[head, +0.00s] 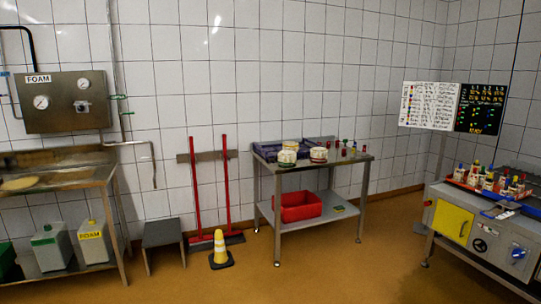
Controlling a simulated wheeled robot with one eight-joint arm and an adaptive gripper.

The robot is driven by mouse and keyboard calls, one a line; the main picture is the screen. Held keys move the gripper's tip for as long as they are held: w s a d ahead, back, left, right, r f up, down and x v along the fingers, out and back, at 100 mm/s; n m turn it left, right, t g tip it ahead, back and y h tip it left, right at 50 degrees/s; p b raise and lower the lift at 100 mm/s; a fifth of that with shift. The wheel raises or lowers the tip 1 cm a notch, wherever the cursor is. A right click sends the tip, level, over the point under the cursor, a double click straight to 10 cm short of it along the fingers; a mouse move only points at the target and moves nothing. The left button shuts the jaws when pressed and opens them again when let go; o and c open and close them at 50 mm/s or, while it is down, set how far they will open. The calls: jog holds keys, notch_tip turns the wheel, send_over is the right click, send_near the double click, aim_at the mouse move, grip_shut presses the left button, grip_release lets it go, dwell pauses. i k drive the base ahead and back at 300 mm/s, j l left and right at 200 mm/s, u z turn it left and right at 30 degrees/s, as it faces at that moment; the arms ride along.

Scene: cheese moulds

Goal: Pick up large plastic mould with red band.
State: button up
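A large whitish mould with what looks like a red or dark red band (319,154) stands on the middle steel table (300,168), near its front edge. Beside it on the left is a similar mould with a green band (287,158). A third mould, yellowish on top (291,145), stands just behind them and is partly hidden. My gripper is not in view.
A dark blue crate (262,150) and several small coloured items (345,150) share the tabletop. A red bin (300,206) is on its lower shelf. A yellow cone (220,250) and grey stool (163,235) stand left. A machine (470,228) stands right. Floor in front is clear.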

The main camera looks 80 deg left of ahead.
aim_at(319, 154)
jog(key=u, duration=2.5)
jog(key=i+z, duration=0.4)
jog(key=i, duration=1.7)
jog(key=i+l+u, duration=0.2)
jog(key=i, duration=0.35)
jog(key=i+u, duration=0.15)
jog(key=i, duration=0.35)
jog(key=i+l+u, duration=0.2)
jog(key=i, duration=0.35)
jog(key=i+l+u, duration=0.2)
jog(key=i+l, duration=0.15)
jog(key=i, duration=0.15)
